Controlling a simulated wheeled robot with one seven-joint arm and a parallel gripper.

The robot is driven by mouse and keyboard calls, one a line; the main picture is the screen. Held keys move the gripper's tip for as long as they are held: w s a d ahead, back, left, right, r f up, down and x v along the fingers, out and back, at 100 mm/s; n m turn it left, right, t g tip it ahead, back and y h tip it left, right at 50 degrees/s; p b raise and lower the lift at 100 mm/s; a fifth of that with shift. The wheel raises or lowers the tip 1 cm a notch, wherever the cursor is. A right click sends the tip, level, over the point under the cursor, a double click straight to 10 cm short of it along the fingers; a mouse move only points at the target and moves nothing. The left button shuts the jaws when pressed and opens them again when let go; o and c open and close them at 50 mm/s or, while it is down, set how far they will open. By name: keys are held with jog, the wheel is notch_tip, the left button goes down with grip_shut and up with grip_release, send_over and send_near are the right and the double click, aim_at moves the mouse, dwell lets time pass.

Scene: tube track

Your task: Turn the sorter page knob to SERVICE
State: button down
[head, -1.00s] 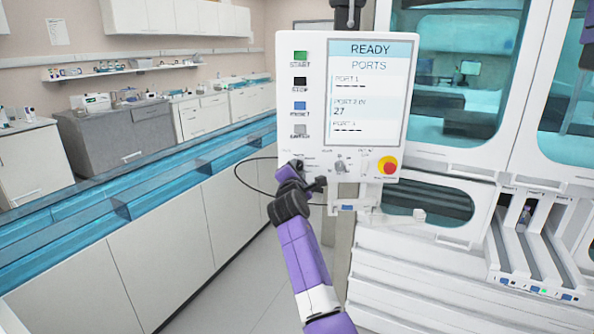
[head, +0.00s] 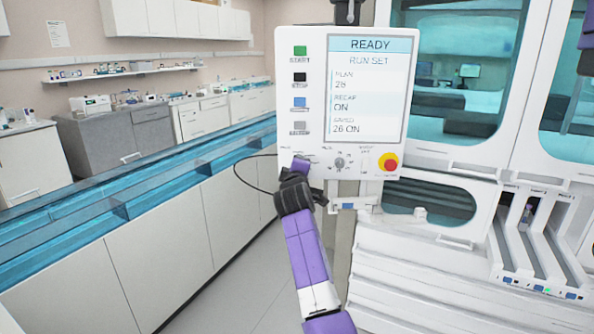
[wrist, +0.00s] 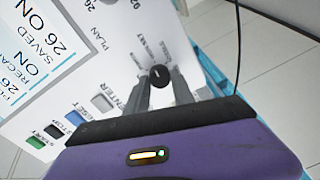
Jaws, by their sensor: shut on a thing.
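The white sorter panel (head: 317,90) stands upright in the head view. Its screen (head: 367,85) reads READY, with RUN SET below, then PLAN 28, RECAP ON and SAVED 26 ON. The dark round page knob (wrist: 160,77) shows in the wrist view between my fingertips, with small lettering around it that I cannot fully read. My gripper (head: 300,165) is at the panel's lower left, shut on this knob, and covers it in the head view. A second grey knob (head: 340,162) sits to the right, apart from my gripper.
A red emergency button (head: 387,161) sits at the panel's lower right. START (head: 300,50) and several other buttons line its left side. A black cable (head: 240,172) loops left of the panel. White tube lanes (head: 530,250) stand at the right.

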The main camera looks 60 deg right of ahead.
jog(key=shift+s+d+f+m+t+b, duration=0.1)
jog(key=shift+m+t+b, duration=0.2)
jog(key=shift+m+b, duration=3.6)
jog(key=shift+f+m+t+b, duration=0.2)
jog(key=shift+m+b, duration=1.4)
jog(key=shift+m, duration=4.6)
jog(key=shift+r, duration=0.15)
jog(key=c, duration=1.1)
grip_release()
jog(key=shift+v, duration=3.95)
